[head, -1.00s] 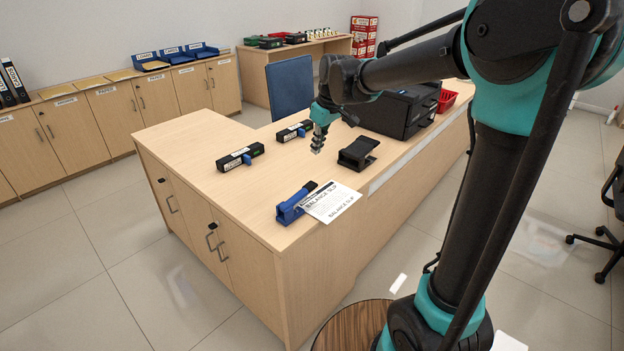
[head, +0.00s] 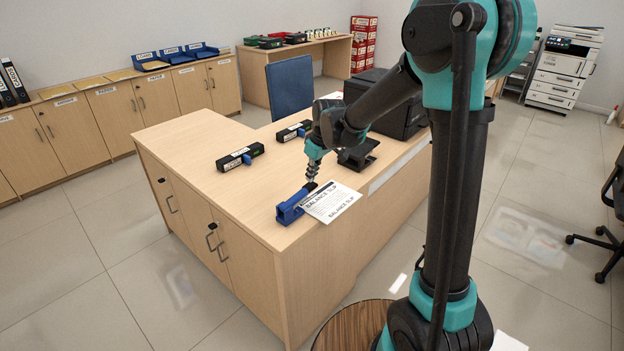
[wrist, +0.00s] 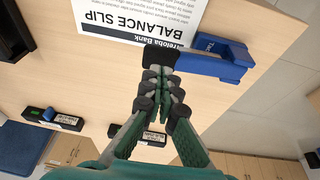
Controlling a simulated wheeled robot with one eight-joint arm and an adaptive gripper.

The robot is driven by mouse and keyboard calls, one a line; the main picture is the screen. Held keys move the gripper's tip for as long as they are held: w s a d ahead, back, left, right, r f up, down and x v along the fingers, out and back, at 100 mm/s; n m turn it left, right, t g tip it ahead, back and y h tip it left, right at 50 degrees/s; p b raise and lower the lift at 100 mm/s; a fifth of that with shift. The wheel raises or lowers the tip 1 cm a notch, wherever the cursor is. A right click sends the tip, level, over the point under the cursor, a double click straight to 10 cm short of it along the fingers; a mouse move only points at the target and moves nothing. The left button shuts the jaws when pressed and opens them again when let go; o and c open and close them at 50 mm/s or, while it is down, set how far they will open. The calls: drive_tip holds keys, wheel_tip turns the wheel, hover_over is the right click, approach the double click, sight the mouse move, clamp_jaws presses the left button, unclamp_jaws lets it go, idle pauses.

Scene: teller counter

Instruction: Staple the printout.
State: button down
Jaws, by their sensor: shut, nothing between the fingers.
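The blue stapler (head: 288,210) lies near the counter's front edge, its black end (wrist: 158,60) facing my gripper. The printout (head: 332,203), a white sheet headed BALANCE SLIP, lies with one edge at the stapler and overhangs the counter edge a little. It also shows at the top of the wrist view (wrist: 125,18). My gripper (head: 312,178) is shut and empty, pointing down at the stapler's black end. In the wrist view its fingertips (wrist: 160,78) overlap that black end. I cannot tell whether they touch it. Whether the sheet's edge sits inside the stapler's jaw is unclear.
Two black devices with white labels and blue parts (head: 240,157) (head: 293,131) stand farther back on the counter. A black holder (head: 357,155) and a black printer (head: 385,110) are to the right, partly behind my arm. The counter's left part is clear.

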sight(315, 184)
drive_tip(key=shift+x, duration=0.9)
drive_tip(key=shift+s+d, duration=0.1)
drive_tip(key=shift+d, duration=0.15)
drive_tip(key=shift+w+d+f+g, duration=0.2)
drive_tip(key=shift+f+g, duration=0.1)
drive_tip(key=shift+f, duration=0.15)
drive_tip(key=f+y, duration=0.1)
drive_tip(key=f+g, duration=0.1)
drive_tip(key=shift+w+d+f+m+g+y, duration=0.2)
drive_tip(key=shift+w+f+m+g+y, duration=0.1)
drive_tip(key=shift+w+y, duration=0.1)
drive_tip(key=shift+f+g, duration=0.3)
drive_tip(key=shift+f, duration=0.35)
drive_tip(key=shift+s+f, duration=0.1)
drive_tip(key=shift+f, duration=0.35)
drive_tip(key=shift+d, duration=0.1)
